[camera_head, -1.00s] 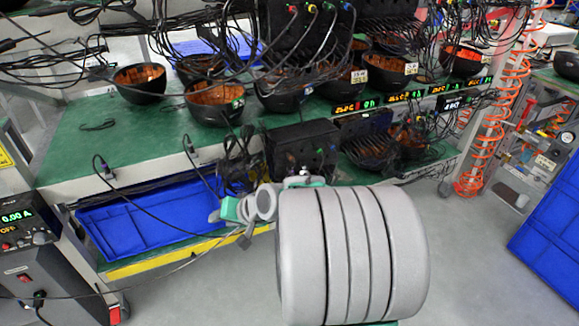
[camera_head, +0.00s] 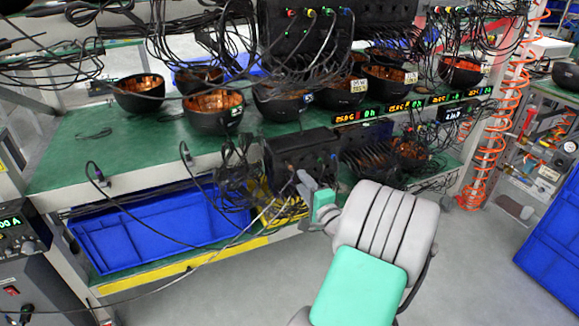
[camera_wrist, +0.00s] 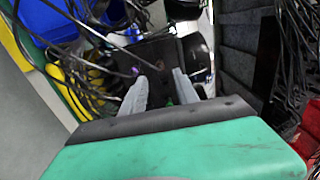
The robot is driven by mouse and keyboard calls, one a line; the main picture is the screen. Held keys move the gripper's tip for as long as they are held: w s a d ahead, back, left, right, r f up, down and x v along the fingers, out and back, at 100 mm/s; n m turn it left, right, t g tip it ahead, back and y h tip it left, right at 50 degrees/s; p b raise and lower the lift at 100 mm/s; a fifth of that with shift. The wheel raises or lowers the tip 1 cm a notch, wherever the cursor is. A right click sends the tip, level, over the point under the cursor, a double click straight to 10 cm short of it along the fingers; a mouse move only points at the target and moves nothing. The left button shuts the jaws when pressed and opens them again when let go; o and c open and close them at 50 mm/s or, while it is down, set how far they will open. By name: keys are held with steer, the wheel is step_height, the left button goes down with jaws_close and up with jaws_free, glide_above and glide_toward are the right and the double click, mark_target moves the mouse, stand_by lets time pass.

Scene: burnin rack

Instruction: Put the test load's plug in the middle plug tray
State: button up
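A purple-ended plug or socket (camera_wrist: 135,71) shows by the left fingertip. A thin grey cable (camera_head: 215,263) runs from the lower left up towards the gripper; its end is hidden or too small to tell. I cannot identify the middle plug tray.
Dark plugs on cables stand at the bench's front edge (camera_head: 101,176), (camera_head: 186,152). Several black bowls (camera_head: 213,112) line the bench. An orange coiled hose (camera_head: 490,130) hangs at right. Floor in front is clear.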

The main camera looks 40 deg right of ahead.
mark_target(292, 167)
steer(key=p+x, duration=0.1)
steer(key=x, duration=0.7)
steer(key=shift+w, duration=0.15)
steer(key=shift+d, duration=0.1)
steer(key=shift+c, duration=0.4)
stand_by(0.5)
jaws_close()
stand_by(1.1)
steer(key=shift+f, duration=0.1)
steer(key=b+v, duration=0.1)
steer(key=v, duration=0.5)
stand_by(1.0)
stand_by(0.3)
